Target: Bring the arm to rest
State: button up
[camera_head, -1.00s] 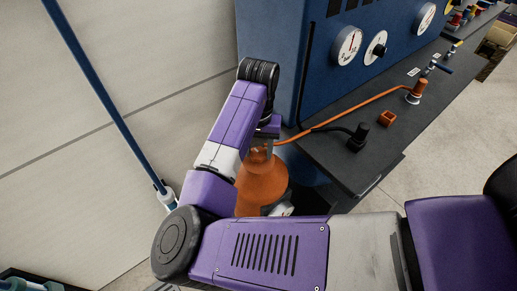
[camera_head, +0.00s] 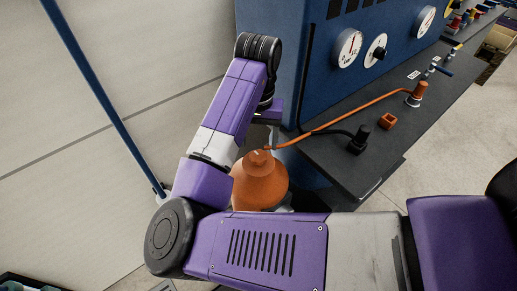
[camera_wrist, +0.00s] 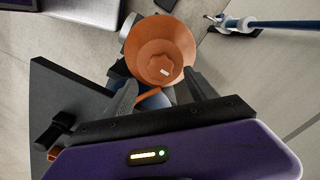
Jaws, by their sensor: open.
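My gripper (camera_wrist: 162,98) shows in the wrist view with its two dark fingers spread apart and nothing visible between them. An orange rounded float-like body (camera_wrist: 160,48) with a small knob on top lies beyond the fingertips. It also shows in the head view (camera_head: 260,182), beside my purple arm. In the head view the gripper's fingers are hidden behind the arm links.
A dark bench (camera_head: 350,160) runs along a blue panel (camera_head: 310,70) with gauges. An orange hose (camera_head: 350,112) crosses it from an orange-topped fitting (camera_head: 417,94). A black fitting (camera_head: 358,139) and small orange square (camera_head: 387,121) stand there. A blue pole (camera_head: 100,90) leans at left.

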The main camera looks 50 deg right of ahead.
jog(key=shift+r, duration=1.1)
